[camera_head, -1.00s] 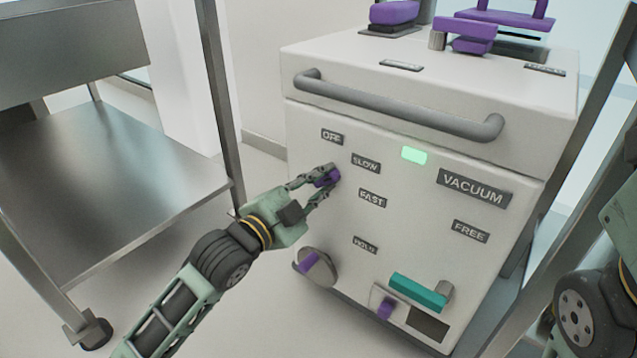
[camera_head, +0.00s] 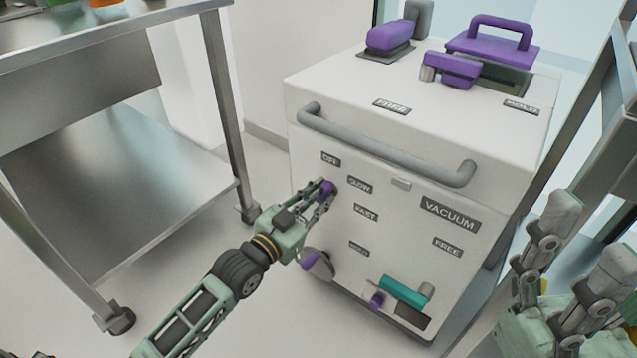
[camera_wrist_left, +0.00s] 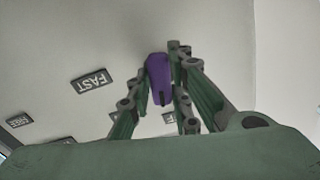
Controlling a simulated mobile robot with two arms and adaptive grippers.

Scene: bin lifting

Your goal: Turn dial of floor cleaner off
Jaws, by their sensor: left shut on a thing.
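The floor cleaner (camera_head: 310,230) is a white box with a grey front bar handle. Its purple dial (camera_head: 326,189) is on the front panel, beside the labels OFF (camera_head: 331,159), SLOW (camera_head: 359,185) and FAST (camera_head: 366,212). My left gripper (camera_head: 323,191) is shut on the dial, with its fingers on either side. In the left wrist view, the purple dial (camera_wrist_left: 159,80) sits between the fingertips (camera_wrist_left: 162,72). The small indicator (camera_head: 401,184) on the panel is grey and unlit. My right gripper (camera_head: 588,228) is open and empty at the lower right, away from the cleaner.
A steel table with a lower shelf (camera_head: 120,170) stands to the left. Lower on the cleaner's panel are a round purple-handled knob (camera_head: 318,266) and a teal lever (camera_head: 404,291). Purple handles (camera_head: 492,42) are on top. A metal frame stands at the right.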

